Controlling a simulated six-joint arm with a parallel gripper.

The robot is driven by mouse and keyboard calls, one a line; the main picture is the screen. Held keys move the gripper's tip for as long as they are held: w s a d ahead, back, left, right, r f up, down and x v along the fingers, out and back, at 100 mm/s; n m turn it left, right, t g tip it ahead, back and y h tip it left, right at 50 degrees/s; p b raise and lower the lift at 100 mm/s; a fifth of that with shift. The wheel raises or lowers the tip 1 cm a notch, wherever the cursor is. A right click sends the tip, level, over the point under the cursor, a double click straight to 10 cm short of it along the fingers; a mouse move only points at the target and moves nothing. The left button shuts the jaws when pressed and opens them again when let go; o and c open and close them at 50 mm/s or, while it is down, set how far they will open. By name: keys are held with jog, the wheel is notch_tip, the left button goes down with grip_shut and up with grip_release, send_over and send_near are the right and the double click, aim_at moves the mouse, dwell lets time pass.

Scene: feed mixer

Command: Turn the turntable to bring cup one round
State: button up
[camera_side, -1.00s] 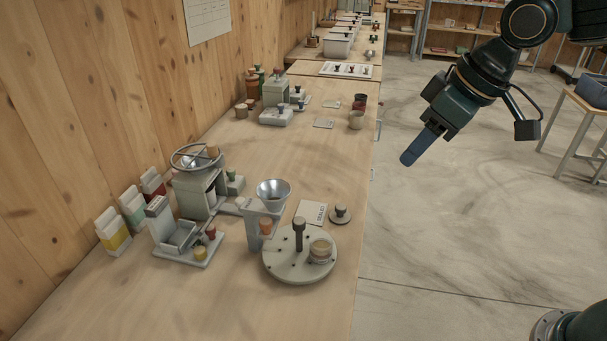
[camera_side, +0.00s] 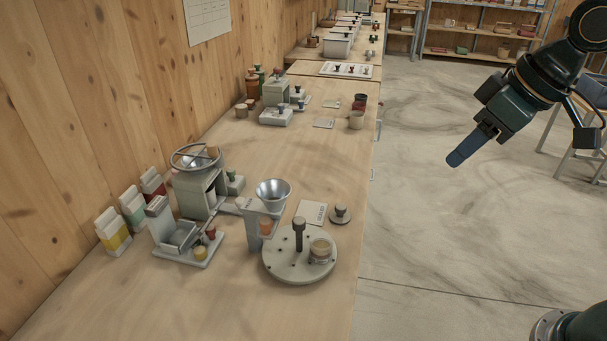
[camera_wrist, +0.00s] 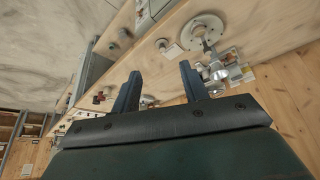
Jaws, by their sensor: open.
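The turntable (camera_side: 285,268) is a pale round disc near the front right edge of the bench, with small dark holes and an upright dark-topped post (camera_side: 299,236) on it. A tan and grey cup (camera_side: 320,251) stands on its right part. The turntable also shows in the wrist view (camera_wrist: 188,40), at the upper right. My gripper (camera_side: 454,160) is in the air right of the bench, well apart from the turntable. In the wrist view its two fingers (camera_wrist: 160,85) are apart with nothing between them. I cannot read any number on the cup.
A metal funnel (camera_side: 273,192) on a stand is beside the turntable at its back left. A white card (camera_side: 311,213) and a dark-knobbed disc (camera_side: 341,214) lie behind it. A scale-like unit (camera_side: 187,243) is to the left. The bench's middle is clear.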

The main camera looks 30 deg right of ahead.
jog(key=shift+w+a, duration=0.1)
jog(key=n+g+y, duration=0.3)
jog(key=n, duration=0.8)
send_over(300, 220)
jog(key=s+d, duration=0.2)
jog(key=d, duration=0.3)
notch_tip(300, 220, down, 6)
jog(key=shift+s+d+r, duration=0.1)
jog(key=shift+s, duration=0.05)
jog(key=x, duration=1.3)
jog(key=shift+f, duration=0.45)
grip_shut()
